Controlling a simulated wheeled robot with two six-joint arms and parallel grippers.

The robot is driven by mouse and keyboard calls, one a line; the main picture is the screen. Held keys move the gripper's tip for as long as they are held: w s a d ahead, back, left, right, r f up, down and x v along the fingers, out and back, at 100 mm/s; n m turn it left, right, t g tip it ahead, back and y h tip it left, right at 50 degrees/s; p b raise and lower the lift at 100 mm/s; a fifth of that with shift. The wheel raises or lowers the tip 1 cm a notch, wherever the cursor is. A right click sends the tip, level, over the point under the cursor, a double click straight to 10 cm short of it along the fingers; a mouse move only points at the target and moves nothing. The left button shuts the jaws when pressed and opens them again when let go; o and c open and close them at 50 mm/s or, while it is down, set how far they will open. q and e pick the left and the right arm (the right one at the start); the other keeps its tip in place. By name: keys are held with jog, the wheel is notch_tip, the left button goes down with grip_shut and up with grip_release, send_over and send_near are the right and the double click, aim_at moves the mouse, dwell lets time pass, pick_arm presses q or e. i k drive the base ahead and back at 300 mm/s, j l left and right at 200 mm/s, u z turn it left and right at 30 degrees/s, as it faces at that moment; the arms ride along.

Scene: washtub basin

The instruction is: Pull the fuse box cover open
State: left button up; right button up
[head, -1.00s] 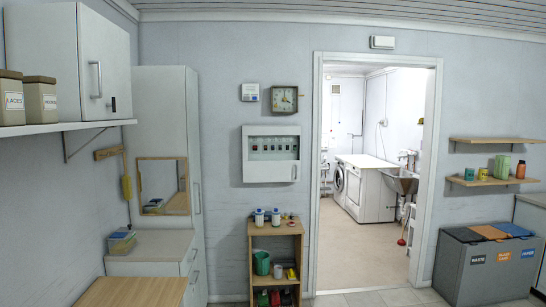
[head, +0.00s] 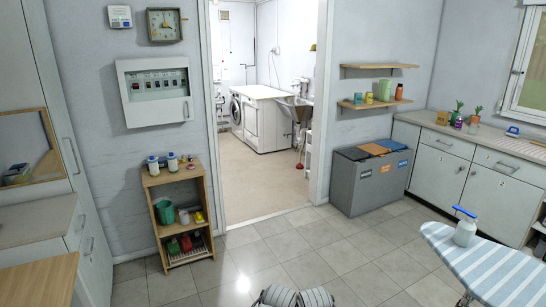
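The fuse box (head: 158,110) is a white box on the wall left of the doorway, below a square clock. A row of dark breakers shows in its upper part, behind what looks like a clear window. Its cover looks shut, and a small handle (head: 187,109) sits near the lower right corner. Neither of my grippers is in view, and nothing touches the box.
A wooden shelf unit (head: 146,183) with bottles and a green pot stands below the box. The doorway (head: 255,207) is right of it. Grey bins (head: 350,185) and a striped ironing board (head: 487,262) stand at right.

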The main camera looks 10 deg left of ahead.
aim_at(144, 114)
jog(key=i+j, duration=1.35)
jog(key=i, duration=0.2)
jog(key=i+j, duration=1.4)
jog(key=i+l+z, duration=0.05)
jog(key=i, duration=0.1)
